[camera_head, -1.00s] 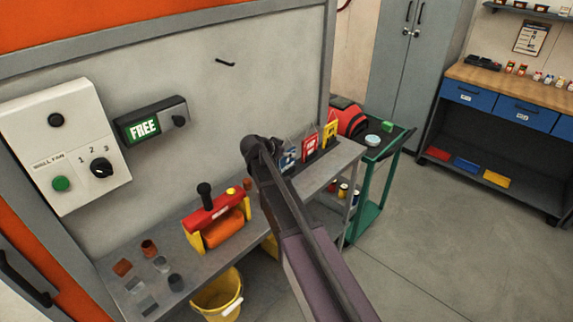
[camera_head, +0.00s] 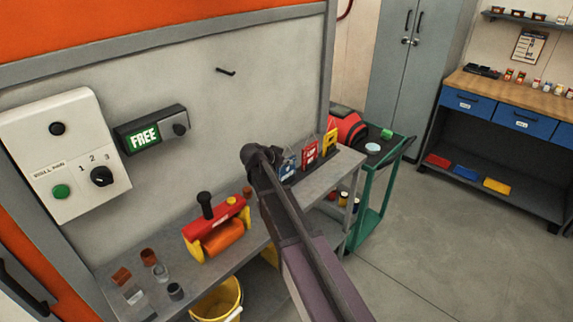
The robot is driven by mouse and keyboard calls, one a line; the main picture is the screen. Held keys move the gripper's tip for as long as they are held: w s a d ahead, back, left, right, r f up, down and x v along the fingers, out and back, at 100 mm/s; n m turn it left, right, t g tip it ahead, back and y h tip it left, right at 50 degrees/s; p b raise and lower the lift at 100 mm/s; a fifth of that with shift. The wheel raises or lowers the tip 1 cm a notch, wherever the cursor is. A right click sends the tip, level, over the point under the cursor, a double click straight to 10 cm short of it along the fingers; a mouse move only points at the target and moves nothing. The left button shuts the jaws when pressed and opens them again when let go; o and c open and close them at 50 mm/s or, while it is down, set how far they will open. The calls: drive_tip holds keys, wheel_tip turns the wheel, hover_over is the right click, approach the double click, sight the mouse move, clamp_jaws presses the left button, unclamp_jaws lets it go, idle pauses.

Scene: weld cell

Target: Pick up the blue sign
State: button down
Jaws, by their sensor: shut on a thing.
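The blue sign (camera_head: 288,167) stands upright at the left end of a row on the grey bench, partly hidden by my arm. A red sign (camera_head: 309,156) and a yellow sign (camera_head: 329,144) stand to its right in the same dark holder. My gripper (camera_head: 275,156) is at the blue sign, shut on it. My arm hides most of the jaws. The blue sign is still in line with the other signs, and I see no clear gap under it.
A red and yellow lockout box (camera_head: 214,228) and several small cups stand on the bench (camera_head: 215,275) to the left. A yellow bucket (camera_head: 219,301) is below. A green trolley (camera_head: 371,205) with a red helmet-like thing (camera_head: 347,124) is at the right. A hook (camera_head: 225,71) is on the wall panel.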

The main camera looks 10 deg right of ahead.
drive_tip(key=shift+r, duration=0.15)
wheel_tip(320, 180, up, 4)
drive_tip(key=p, duration=0.4)
drive_tip(key=s+d, duration=0.3)
drive_tip(key=s, duration=1.2)
drive_tip(key=shift+s+r+p, duration=0.3)
drive_tip(key=shift+s+p, duration=0.1)
drive_tip(key=shift+d, duration=0.1)
idle(0.3)
